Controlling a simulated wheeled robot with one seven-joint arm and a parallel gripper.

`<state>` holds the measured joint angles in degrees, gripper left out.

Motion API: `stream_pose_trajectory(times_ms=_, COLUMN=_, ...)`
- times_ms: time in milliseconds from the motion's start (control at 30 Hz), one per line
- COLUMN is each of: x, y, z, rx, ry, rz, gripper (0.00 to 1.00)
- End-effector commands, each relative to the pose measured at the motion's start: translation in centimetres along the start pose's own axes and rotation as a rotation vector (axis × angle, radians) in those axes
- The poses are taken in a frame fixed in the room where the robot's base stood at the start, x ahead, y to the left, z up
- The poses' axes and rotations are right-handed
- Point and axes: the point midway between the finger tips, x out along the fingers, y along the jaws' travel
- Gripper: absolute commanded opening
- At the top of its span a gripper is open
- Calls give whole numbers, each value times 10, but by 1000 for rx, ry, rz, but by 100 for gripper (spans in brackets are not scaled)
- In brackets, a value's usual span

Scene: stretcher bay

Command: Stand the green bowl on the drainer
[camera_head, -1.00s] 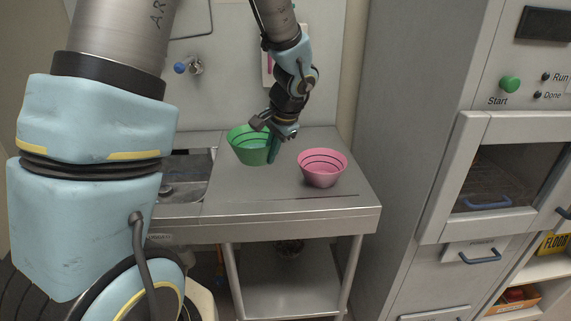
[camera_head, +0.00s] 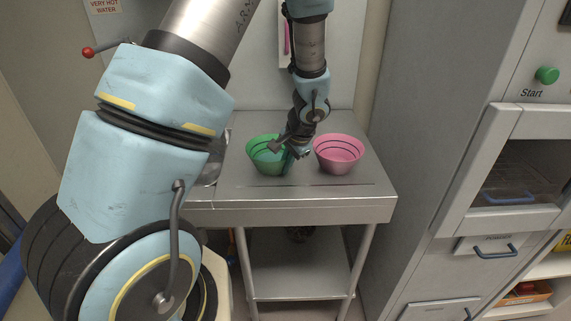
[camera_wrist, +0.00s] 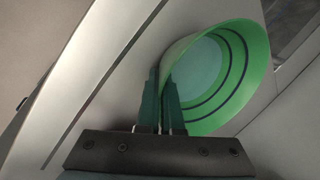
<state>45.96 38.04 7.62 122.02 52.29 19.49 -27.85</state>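The green bowl (camera_head: 261,160) is upright at the left part of the steel drainer top (camera_head: 306,177). I cannot tell whether its base touches the steel. My gripper (camera_head: 288,165) points down at the bowl's right side. In the wrist view, the two dark green fingers (camera_wrist: 162,105) are close together on either side of the wall of the green bowl (camera_wrist: 232,75), one inside and one outside, shut on it near the rim. The bowl's far underside is hidden.
A pink bowl (camera_head: 340,155) stands just right of my gripper on the same top. The sink is mostly hidden behind my arm at the left. A grey cabinet (camera_head: 430,130) rises at the right. A groove and the front edge lie before the bowls.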

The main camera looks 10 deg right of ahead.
Motion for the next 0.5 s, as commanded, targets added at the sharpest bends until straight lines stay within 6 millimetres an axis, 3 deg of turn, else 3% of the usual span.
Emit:
stream_pose_trajectory(times_ms=333, x=4, y=1, z=0, rx=0, ry=1, rz=-1, gripper=0)
stream_pose_trajectory(times_ms=500, x=2, y=0, z=0, rx=0, ry=0, rz=-1, gripper=21)
